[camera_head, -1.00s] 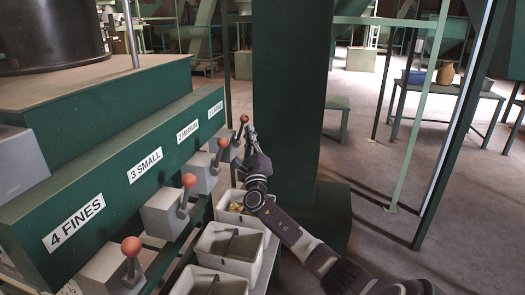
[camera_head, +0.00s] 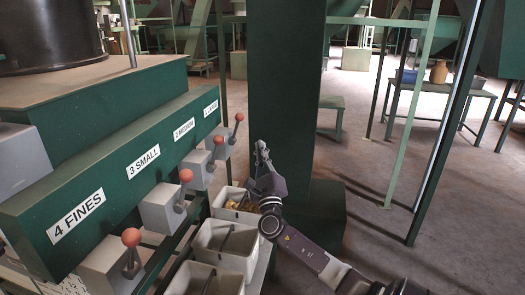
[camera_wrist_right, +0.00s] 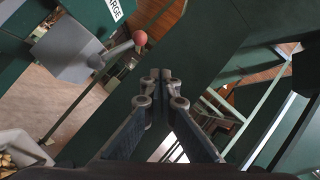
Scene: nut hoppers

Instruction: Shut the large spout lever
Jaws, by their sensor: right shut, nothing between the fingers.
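The large spout lever (camera_head: 235,130) has a red ball knob and stands up from its grey spout box (camera_head: 217,143), tilted slightly right. It is the farthest lever, by the "LARGE" label (camera_head: 210,107). My right gripper (camera_head: 262,146) is shut and empty, to the right of the lever and apart from it. In the right wrist view, the lever (camera_wrist_right: 122,49) shows at upper left, with its grey box (camera_wrist_right: 68,50). The shut fingertips (camera_wrist_right: 160,75) are below and right of its knob. My left gripper is not in view.
Similar red-knobbed levers, medium (camera_head: 215,152), small (camera_head: 182,190) and fines (camera_head: 131,255), line the green hopper (camera_head: 110,185). White bins (camera_head: 220,262) stand below; the far one holds nuts (camera_head: 237,205). A green column (camera_head: 283,90) rises close behind my right gripper.

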